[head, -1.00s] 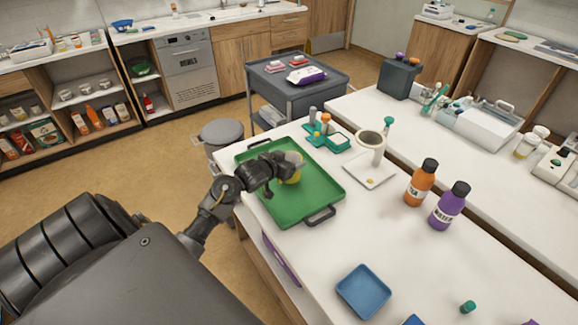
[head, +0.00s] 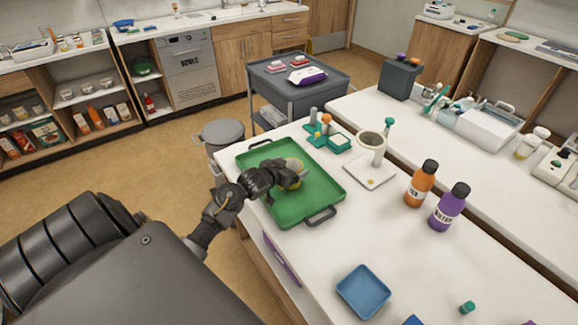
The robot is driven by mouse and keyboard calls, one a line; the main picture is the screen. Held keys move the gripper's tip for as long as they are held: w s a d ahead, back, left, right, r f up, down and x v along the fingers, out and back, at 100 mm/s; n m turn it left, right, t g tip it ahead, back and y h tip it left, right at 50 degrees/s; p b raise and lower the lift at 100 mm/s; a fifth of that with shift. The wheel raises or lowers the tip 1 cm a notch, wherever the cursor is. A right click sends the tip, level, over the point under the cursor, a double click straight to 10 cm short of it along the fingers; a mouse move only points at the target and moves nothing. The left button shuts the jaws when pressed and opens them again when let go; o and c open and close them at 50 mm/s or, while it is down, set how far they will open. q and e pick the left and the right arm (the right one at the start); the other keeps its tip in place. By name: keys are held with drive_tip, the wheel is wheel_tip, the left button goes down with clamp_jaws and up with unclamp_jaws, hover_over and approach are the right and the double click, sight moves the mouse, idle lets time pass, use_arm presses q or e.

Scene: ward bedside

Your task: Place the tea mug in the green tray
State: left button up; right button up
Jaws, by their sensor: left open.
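The green tray (head: 317,208) lies on the white counter, with dark handles at its ends. I cannot tell whether a finger touches the mug. My right gripper is not in view.
A blue tray (head: 363,290) lies near the counter's front. An orange bottle (head: 419,184) and a purple bottle (head: 449,206) stand to the right.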

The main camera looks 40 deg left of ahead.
use_arm(q)
drive_tip(key=shift+r, duration=0.2)
drive_tip(key=v, duration=1.2)
drive_tip(key=shift+f, duration=0.15)
drive_tip(key=s+d+f+g, duration=0.1)
drive_tip(key=s+d+f, duration=0.1)
drive_tip(key=s, duration=0.1)
drive_tip(key=s+d+f+g, duration=0.1)
drive_tip(key=s+d+f, duration=0.1)
drive_tip(key=d+f, duration=0.1)
drive_tip(key=s+d+f+g, duration=0.2)
drive_tip(key=s+d, duration=0.1)
drive_tip(key=shift+s+f+m+y, duration=0.3)
drive_tip(key=shift+s+f+m, duration=0.05)
drive_tip(key=shift+s+m, duration=0.05)
drive_tip(key=s+d+f+m+g+h, duration=0.25)
drive_tip(key=s+d+g, duration=0.35)
drive_tip(key=s+d, duration=0.7)
wheel_tip(320, 180, down, 26)
drive_tip(key=s+a+g, duration=0.1)
drive_tip(key=s+a, duration=0.1)
drive_tip(key=s, duration=0.1)
drive_tip(key=s+a+f+g+y+b, duration=0.1)
drive_tip(key=s+a+f, duration=0.2)
drive_tip(key=s+f, duration=1.4)
drive_tip(key=shift+f, duration=0.3)
